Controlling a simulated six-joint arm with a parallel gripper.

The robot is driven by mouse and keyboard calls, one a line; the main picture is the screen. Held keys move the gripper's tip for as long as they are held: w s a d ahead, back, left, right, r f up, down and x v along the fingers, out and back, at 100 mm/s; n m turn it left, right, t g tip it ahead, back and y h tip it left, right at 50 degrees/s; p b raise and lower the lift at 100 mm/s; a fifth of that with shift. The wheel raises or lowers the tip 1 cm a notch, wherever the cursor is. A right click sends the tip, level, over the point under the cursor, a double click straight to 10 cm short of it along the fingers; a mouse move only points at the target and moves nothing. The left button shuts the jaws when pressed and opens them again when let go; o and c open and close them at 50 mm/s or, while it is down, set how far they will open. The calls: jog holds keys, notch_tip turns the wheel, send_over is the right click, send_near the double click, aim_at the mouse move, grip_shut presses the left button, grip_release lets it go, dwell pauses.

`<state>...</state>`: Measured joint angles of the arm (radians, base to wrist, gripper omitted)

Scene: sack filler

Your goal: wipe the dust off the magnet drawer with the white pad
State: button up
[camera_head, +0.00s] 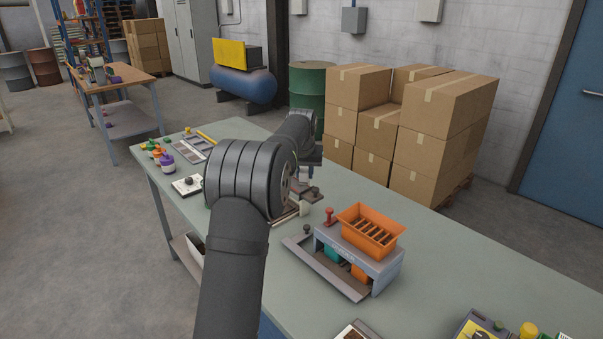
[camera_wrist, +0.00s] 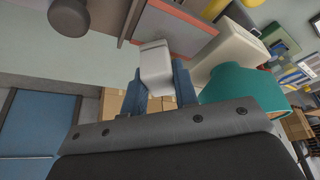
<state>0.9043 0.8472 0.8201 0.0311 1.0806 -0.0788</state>
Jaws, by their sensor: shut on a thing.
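My gripper (camera_wrist: 160,78) is shut on a white pad (camera_wrist: 154,60), seen between its two blue-grey fingers in the wrist view. The pad's far end is close to a flat brown-grey panel (camera_wrist: 185,32); I cannot tell whether they touch. In the head view my arm hides most of the gripper and the pad. A brown plate with a dark knob (camera_head: 316,190) shows just beyond the arm; it may be the magnet drawer, but I cannot be sure. No dust can be made out at this size.
A grey stand with an orange slatted hopper (camera_head: 352,222) is on the green-grey bench (camera_head: 470,270), right of my arm. A red knob (camera_head: 329,212) stands left of the hopper. Small bottles (camera_head: 166,160) are at the far left. A teal object (camera_wrist: 240,88) is near the fingers.

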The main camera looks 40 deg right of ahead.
jog(key=shift+a, duration=2.95)
jog(key=shift+d+f, duration=0.1)
jog(key=shift+d, duration=2.85)
jog(key=shift+r, duration=3.05)
jog(key=shift+r, duration=0.1)
jog(key=shift+r, duration=1.4)
